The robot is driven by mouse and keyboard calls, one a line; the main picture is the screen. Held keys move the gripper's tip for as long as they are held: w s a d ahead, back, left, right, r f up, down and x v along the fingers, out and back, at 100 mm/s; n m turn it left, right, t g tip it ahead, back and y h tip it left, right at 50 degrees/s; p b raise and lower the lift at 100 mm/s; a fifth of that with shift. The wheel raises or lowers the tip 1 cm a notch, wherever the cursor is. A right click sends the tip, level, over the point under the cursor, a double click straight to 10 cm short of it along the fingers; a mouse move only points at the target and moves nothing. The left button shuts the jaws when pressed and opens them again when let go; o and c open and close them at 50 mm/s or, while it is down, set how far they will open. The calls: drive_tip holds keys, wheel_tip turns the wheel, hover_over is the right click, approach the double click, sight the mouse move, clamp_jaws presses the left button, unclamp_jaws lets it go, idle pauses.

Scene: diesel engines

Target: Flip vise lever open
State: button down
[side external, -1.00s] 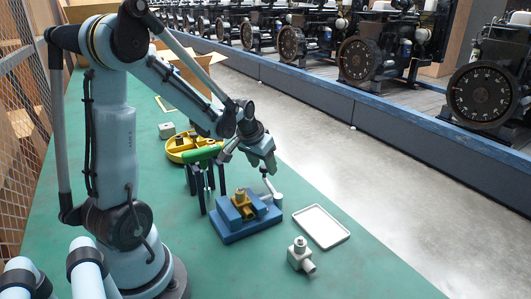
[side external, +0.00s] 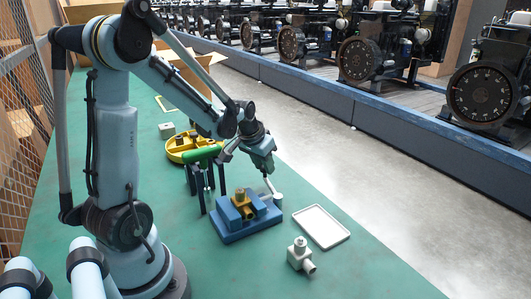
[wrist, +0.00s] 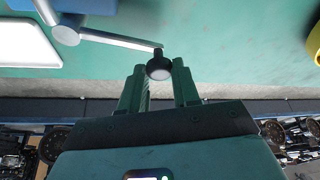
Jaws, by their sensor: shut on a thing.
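The blue vise (side external: 232,228) stands on the green bench with a yellow-brass part (side external: 243,207) in it. Its silver lever (side external: 270,187) rises at a tilt from a round pivot at the vise's right end. My gripper (side external: 267,172) is at the lever's upper end. In the wrist view, the lever rod (wrist: 118,40) runs from its pivot (wrist: 65,35) to a dark knob with a pale face (wrist: 158,68). The knob lies between the green fingers of my gripper (wrist: 158,82), which are shut on it. The vise's blue body shows only partly there.
A white tray (side external: 322,226) lies right of the vise, and a grey fitting (side external: 300,256) in front of it. The bench edge is beyond the gripper.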

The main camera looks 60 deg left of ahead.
drive_tip(key=shift+w+d+m+h, duration=0.1)
drive_tip(key=shift+w+m+h, duration=0.2)
drive_tip(key=shift+w+m, duration=0.35)
drive_tip(key=c, duration=0.8)
unclamp_jaws()
drive_tip(key=shift+c, duration=0.2)
drive_tip(key=shift+s, duration=0.1)
drive_tip(key=shift+r, duration=0.15)
drive_tip(key=v, duration=1.1)
drive_tip(key=shift+s+r, duration=0.2)
drive_tip(key=shift+r, duration=0.15)
drive_tip(key=shift+c, duration=0.3)
